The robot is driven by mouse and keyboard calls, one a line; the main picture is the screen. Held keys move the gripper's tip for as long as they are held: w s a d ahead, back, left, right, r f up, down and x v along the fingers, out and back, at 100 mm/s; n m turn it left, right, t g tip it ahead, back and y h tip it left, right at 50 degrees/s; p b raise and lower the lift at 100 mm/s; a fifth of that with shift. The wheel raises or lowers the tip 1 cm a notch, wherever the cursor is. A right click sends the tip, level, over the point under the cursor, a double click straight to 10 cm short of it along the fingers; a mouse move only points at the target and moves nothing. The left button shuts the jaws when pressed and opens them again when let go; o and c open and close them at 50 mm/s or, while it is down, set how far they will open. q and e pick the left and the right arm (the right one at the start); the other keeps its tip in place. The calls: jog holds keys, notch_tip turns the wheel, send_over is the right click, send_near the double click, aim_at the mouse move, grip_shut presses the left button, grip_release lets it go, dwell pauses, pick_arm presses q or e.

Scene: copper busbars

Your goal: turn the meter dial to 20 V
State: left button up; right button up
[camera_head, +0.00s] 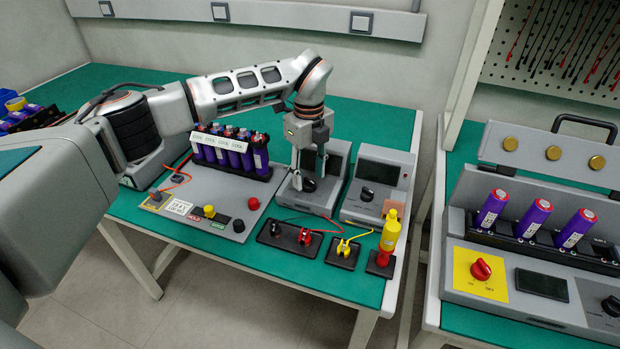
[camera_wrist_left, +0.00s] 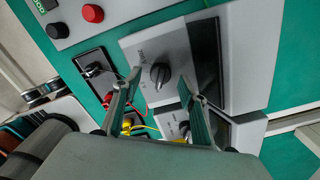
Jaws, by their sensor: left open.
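A grey meter (camera_head: 318,201) with a dark screen and a black dial (camera_head: 309,185) stands on the green bench. My left gripper (camera_head: 309,178) points down over this meter, its fingers open close to the dial. In the left wrist view the dial (camera_wrist_left: 160,75) lies just beyond and between the two open fingertips (camera_wrist_left: 162,85), with a white mark on its knob. I cannot tell whether the fingers touch the knob. The meter's dark screen (camera_wrist_left: 206,62) is beside the dial. My right gripper is not in view.
A similar grey device (camera_head: 378,210) with its own black knob stands close on the right. In front are black holders with red (camera_head: 305,237) and yellow (camera_head: 344,247) clips and a yellow-red probe (camera_head: 390,230). Purple cells (camera_head: 230,150) stand on a grey fixture to the left.

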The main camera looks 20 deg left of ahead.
pick_arm(q)
jog(key=shift+f, duration=0.95)
jog(key=c, duration=1.1)
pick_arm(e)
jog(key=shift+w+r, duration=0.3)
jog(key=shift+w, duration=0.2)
